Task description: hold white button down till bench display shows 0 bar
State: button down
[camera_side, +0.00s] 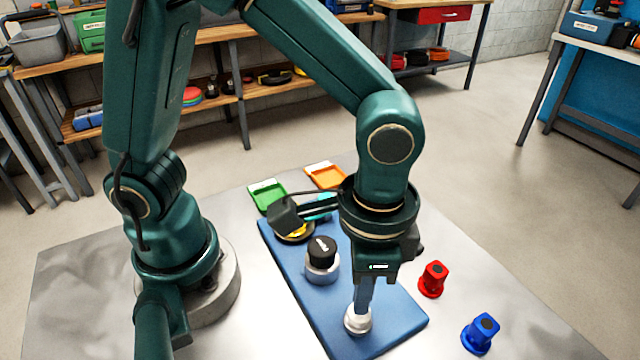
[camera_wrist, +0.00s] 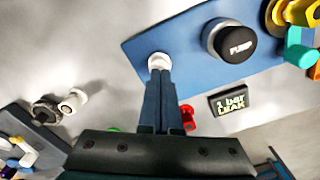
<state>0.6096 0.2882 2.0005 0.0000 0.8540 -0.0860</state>
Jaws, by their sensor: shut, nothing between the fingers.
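The white button (camera_side: 357,321) sits near the front edge of the blue board (camera_side: 395,318); it also shows in the wrist view (camera_wrist: 159,60). My gripper (camera_side: 362,306) is shut and empty, pointing down with its fingertips at the top of the button, seemingly touching it. The fingers also meet the button in the wrist view (camera_wrist: 160,74). They cover part of it, and I cannot tell how far it is pressed. The dark bench display (camera_wrist: 230,101) in the wrist view reads "1 bar LEAK". In the side view the display is not clearly seen.
A black-topped knob marked PUMP (camera_wrist: 236,41) stands on the board beside the button, also in the side view (camera_side: 322,261). A red piece (camera_side: 433,279) and a blue piece (camera_side: 480,333) stand right of the board. Green (camera_side: 268,195) and orange (camera_side: 325,176) trays lie behind.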

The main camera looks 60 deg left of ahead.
jog(key=shift+f, duration=0.85)
dwell(2.1)
jog(key=shift+r, duration=3.5)
jog(key=s+a+r+n+t, duration=0.1)
jog(key=a+r+n+t, duration=0.1)
jog(key=a, duration=0.4)
jog(key=s+a+r+n+t, duration=0.1)
jog(key=a+r+n+t, duration=0.1)
jog(key=a, duration=0.5)
jog(key=shift+a+n+t, duration=0.25)
jog(key=shift+n+t, duration=0.55)
jog(key=shift+n, duration=0.2)
